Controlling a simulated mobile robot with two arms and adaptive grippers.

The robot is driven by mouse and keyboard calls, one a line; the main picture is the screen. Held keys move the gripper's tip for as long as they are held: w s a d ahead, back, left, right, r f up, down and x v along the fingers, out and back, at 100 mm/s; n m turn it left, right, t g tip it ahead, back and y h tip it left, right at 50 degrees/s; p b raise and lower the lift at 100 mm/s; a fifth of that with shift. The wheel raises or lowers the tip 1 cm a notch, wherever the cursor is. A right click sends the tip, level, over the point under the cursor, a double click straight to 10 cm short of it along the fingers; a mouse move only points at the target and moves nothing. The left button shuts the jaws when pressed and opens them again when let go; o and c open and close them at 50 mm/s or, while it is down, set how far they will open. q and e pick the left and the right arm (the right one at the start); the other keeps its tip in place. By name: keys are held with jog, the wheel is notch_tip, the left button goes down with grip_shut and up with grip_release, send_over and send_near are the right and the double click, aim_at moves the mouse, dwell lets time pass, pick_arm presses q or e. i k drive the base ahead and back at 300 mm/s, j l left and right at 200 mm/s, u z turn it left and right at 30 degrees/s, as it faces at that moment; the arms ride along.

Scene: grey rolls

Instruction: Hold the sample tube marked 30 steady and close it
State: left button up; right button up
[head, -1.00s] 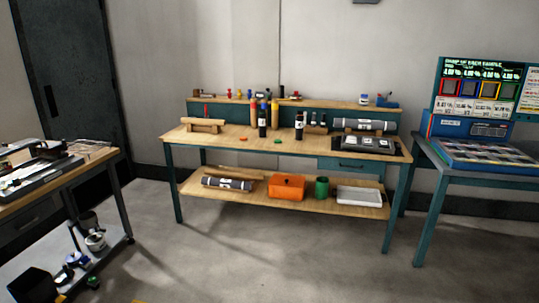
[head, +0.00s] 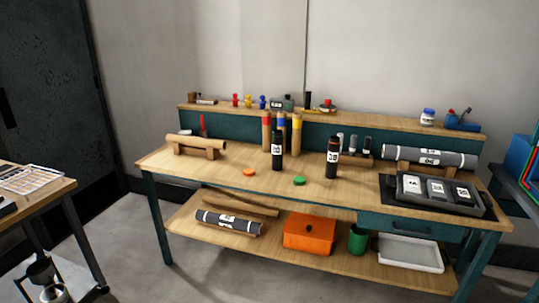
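Two dark upright tubes with white number labels stand on the wooden workbench (head: 215,170). The left tube (head: 277,161) and the right tube (head: 331,169) have labels too small to read for certain, so I cannot tell surely which is 30. A flat orange disc (head: 249,172), which looks like a cap, lies left of the left tube. A similar green disc (head: 299,181) lies between the two tubes, nearer the front. Both discs are apart from the tubes. Neither of my grippers is in view.
A roll on a wooden stand (head: 195,142) is at the bench's left. Cardboard tubes (head: 266,133) stand behind. A grey roll (head: 428,157) and a black tray (head: 436,190) are at the right. The lower shelf holds an orange box (head: 309,234). Floor in front is clear.

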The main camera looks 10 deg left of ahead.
aim_at(335, 144)
jog(key=i, duration=1.75)
jog(key=z, duration=0.2)
